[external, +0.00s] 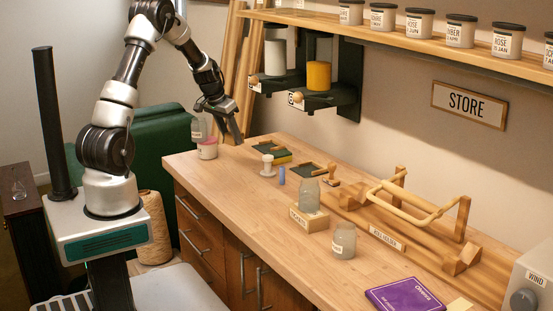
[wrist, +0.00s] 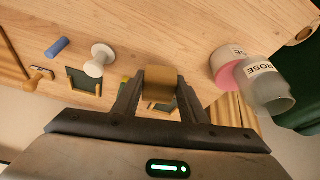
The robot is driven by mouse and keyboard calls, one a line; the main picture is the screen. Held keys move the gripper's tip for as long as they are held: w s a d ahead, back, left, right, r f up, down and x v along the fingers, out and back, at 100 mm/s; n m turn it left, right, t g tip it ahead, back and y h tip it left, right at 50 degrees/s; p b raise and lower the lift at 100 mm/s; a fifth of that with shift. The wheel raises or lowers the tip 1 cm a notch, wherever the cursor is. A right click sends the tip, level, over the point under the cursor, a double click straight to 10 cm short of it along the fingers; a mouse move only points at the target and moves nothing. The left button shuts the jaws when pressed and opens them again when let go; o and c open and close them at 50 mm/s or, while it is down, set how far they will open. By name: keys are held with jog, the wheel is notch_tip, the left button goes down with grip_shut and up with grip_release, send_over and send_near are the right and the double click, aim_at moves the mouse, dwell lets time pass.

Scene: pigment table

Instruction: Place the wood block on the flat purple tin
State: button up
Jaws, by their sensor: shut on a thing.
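My gripper (external: 231,136) is above the far left end of the wooden worktable. In the wrist view its two dark fingers (wrist: 160,82) are shut on a brown wood block (wrist: 161,76), which sits between the fingertips with the tabletop behind it. The block cannot be made out clearly in the external view. The flat purple tin (external: 404,295) lies at the near right of the table, with pale lettering on its top. It is far from my gripper and is not in the wrist view.
A pink-filled jar (external: 208,150) and a clear jar labelled ROSE (wrist: 268,87) are close to my gripper. A white spool-like piece (external: 267,166), a blue stick (external: 281,175), two glass jars (external: 309,195) (external: 343,241) and a wooden rail (external: 415,205) are along the table.

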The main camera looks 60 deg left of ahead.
jog(key=shift+r, duration=0.75)
jog(key=shift+d, duration=0.1)
jog(key=w+d+m+h+b, duration=0.1)
jog(key=w+d+m, duration=0.2)
jog(key=d, duration=1.1)
jog(key=w+d+m+h, duration=0.1)
jog(key=w+d+m, duration=0.2)
jog(key=d, duration=1.1)
jog(key=w+d+m+h+b, duration=0.1)
jog(key=w+d+m, duration=0.1)
jog(key=d, duration=1.2)
jog(key=m+g+h, duration=0.3)
jog(key=m+g, duration=0.1)
jog(key=m, duration=0.9)
send_over(378, 290)
jog(key=a, duration=0.1)
jog(key=f, duration=0.2)
jog(key=f+b, duration=0.1)
jog(key=shift+s+a+f, duration=0.1)
jog(key=shift+a+f, duration=0.1)
jog(key=shift+f, duration=2.25)
jog(key=shift+f, duration=0.1)
